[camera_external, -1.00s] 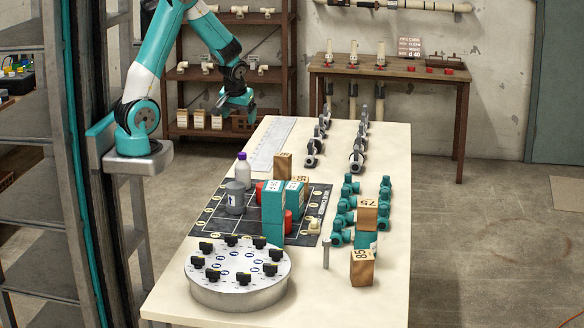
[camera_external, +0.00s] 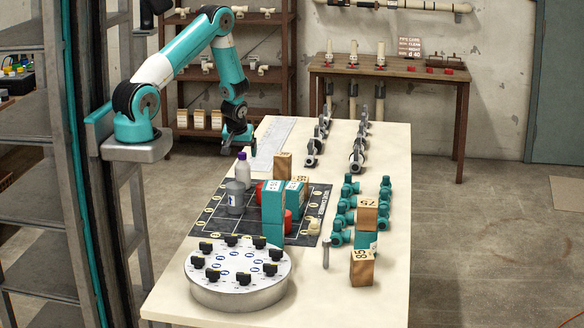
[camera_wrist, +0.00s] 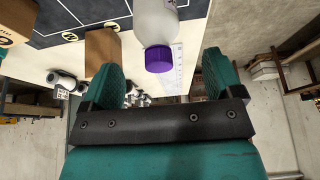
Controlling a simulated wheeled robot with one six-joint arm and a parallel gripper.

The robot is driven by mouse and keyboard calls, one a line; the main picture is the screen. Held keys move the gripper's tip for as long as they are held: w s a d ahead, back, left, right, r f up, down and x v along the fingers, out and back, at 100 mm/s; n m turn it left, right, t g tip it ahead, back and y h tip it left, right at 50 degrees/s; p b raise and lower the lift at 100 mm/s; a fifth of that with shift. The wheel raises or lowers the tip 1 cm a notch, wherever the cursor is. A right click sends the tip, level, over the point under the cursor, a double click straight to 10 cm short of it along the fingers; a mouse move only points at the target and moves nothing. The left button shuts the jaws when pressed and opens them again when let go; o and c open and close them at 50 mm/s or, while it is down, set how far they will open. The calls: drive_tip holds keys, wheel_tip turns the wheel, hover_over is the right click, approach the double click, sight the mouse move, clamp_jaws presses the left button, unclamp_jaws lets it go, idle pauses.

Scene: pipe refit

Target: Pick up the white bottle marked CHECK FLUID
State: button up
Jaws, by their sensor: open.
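The white bottle (camera_external: 242,172) with a purple cap stands upright on the dark gridded mat (camera_external: 211,206), beside a grey can (camera_external: 235,198). Its marking is too small to read. In the wrist view the bottle (camera_wrist: 155,22) shows at the top with its purple cap (camera_wrist: 159,59) toward me, ahead of the space between my fingers and apart from them. My gripper (camera_wrist: 163,80) is open and empty. In the external view my gripper (camera_external: 234,148) hangs just behind and above the bottle, on its far side.
Wooden blocks (camera_external: 283,166) stand close to the bottle's right. Teal boxes (camera_external: 273,215) and red items share the mat. A round dial plate (camera_external: 238,272) is at the table's near end. A ruled white sheet (camera_external: 271,143) lies flat behind the mat.

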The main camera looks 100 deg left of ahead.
sight(243, 161)
drive_tip(key=shift+p+x, duration=1.3)
drive_tip(key=shift+x, duration=1.5)
drive_tip(key=shift+w+a, duration=0.1)
drive_tip(key=shift+a, duration=0.05)
drive_tip(key=shift+r, duration=0.1)
drive_tip(key=c, duration=1.1)
